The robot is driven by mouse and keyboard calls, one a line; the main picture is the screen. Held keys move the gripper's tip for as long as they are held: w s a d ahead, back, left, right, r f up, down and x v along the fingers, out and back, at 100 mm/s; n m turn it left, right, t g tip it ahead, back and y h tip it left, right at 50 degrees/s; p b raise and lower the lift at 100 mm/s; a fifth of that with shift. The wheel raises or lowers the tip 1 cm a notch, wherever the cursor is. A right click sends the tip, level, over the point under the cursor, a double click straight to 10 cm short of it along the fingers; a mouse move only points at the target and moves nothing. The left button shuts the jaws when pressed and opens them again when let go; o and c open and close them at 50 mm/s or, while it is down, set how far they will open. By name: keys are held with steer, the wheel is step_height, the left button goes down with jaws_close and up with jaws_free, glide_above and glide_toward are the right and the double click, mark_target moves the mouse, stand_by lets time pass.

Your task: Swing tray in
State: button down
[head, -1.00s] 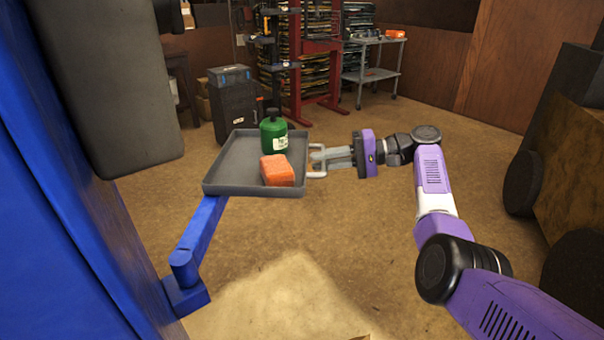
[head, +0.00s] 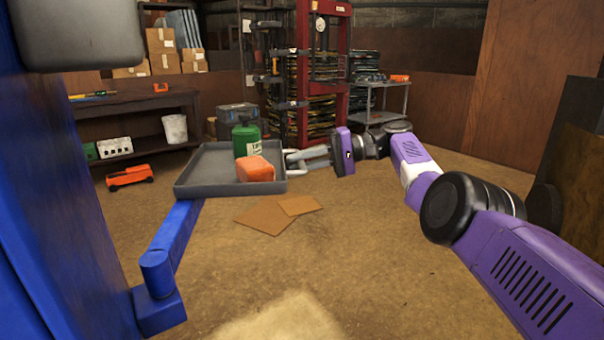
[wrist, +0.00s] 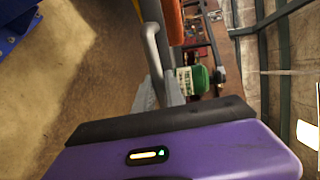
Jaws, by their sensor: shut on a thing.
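The grey tray (head: 208,165) sits at the end of a blue swing arm (head: 174,238), which is hinged low on the blue lift column (head: 55,190) at the left. A green bottle (head: 246,139) stands in the tray, with an orange block (head: 255,170) in front of it. My gripper (head: 303,159) is at the tray's right side, shut on its grey handle (head: 292,171). In the wrist view the handle (wrist: 152,45) runs down to my fingers. The green bottle (wrist: 195,80) and part of the orange block (wrist: 172,22) show beyond it.
A workbench (head: 120,104) stands at the back left, with an orange case (head: 130,177) on the floor. A red rack (head: 325,70) and a grey cart (head: 385,95) stand behind. The floor in front is clear.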

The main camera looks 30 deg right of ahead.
steer(key=shift+f, duration=0.15)
stand_by(0.3)
steer(key=c, duration=1.4)
jaws_free()
steer(key=shift+c, duration=0.2)
steer(key=shift+r, duration=0.2)
